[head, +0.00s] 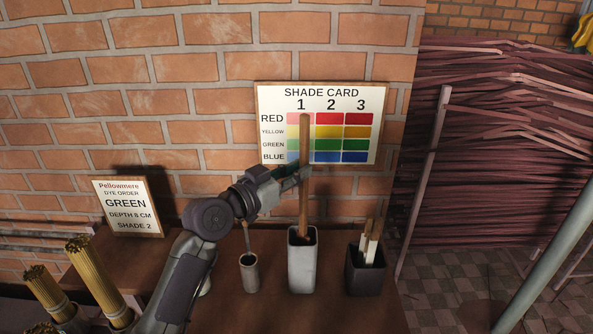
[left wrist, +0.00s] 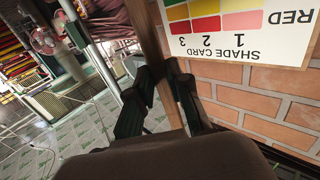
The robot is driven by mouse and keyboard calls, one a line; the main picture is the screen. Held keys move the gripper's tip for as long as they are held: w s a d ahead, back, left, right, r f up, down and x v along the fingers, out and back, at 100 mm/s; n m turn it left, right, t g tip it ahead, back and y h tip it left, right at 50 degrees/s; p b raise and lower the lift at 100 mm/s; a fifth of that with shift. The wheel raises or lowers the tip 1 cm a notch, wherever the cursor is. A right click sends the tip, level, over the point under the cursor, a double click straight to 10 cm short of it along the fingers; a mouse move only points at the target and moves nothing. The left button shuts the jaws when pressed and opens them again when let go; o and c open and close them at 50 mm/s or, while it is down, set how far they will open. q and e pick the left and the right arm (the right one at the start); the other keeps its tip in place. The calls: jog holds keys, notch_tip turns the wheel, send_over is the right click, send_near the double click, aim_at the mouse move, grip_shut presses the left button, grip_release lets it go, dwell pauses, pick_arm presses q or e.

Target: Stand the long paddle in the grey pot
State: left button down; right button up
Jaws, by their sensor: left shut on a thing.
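The long paddle (head: 304,205) is a tall brown wooden stick, close to upright. Its lower end goes into the mouth of the grey pot (head: 302,268), a tall square-sided pot on the brown table; the tip is hidden inside, so I cannot tell whether it touches the bottom. My left gripper (head: 301,175) is shut on the paddle around mid-height, well above the pot's rim. In the left wrist view the paddle (left wrist: 148,40) runs between my left gripper's dark fingers (left wrist: 157,85). My right gripper is in neither view.
A small round pot (head: 249,275) with a thin stick stands left of the grey pot. A dark square pot (head: 366,272) with short pale sticks stands right. The shade card (head: 270,125) is behind. An order sign (head: 128,207) and bundles of sticks (head: 98,280) are at left.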

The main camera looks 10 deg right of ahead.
pick_arm(q)
jog(key=c, duration=1)
grip_release()
jog(key=v, duration=1.2)
